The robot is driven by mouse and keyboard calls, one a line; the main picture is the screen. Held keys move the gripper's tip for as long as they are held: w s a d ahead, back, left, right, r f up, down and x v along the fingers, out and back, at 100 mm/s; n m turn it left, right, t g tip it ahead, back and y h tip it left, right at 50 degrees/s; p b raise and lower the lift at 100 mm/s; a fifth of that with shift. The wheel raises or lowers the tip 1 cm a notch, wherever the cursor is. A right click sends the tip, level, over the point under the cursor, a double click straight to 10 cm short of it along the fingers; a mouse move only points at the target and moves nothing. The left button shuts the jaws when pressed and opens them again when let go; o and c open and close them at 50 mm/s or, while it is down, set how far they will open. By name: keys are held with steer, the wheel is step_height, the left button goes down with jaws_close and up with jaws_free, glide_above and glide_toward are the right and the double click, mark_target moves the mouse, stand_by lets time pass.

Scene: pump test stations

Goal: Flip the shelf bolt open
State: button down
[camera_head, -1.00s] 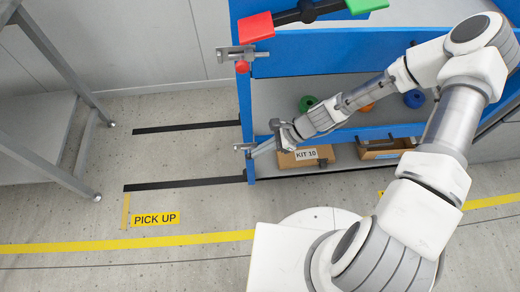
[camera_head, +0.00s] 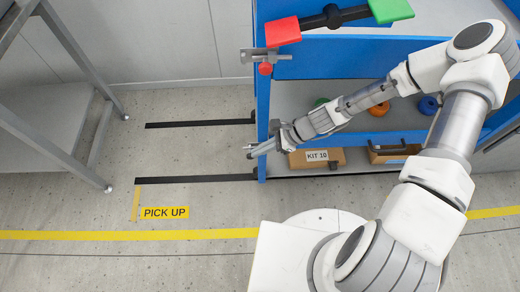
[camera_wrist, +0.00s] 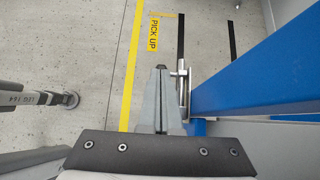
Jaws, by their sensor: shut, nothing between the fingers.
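The blue shelf unit (camera_head: 263,105) stands right of centre in the head view, and its blue post runs along the right of the wrist view (camera_wrist: 250,82). A small grey metal bolt (camera_wrist: 183,88) is on the post's side in the wrist view, just right of my fingers. My gripper (camera_head: 255,151) is at the post's lower front corner, level with the lower shelf. In the wrist view my gripper (camera_wrist: 162,70) is shut and empty, its fingertips close beside the bolt. I cannot tell whether they touch. Another metal latch with a red knob (camera_head: 265,68) is higher on the post.
A KIT 10 box (camera_head: 317,158) and an open carton (camera_head: 393,152) sit on the lower shelf. Orange (camera_head: 379,109) and blue (camera_head: 428,104) round parts are on the shelf above. A grey metal frame (camera_head: 75,125) stands left.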

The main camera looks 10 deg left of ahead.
steer(key=p+v, duration=0.5)
steer(key=v, duration=0.8)
steer(key=shift+d, duration=0.35)
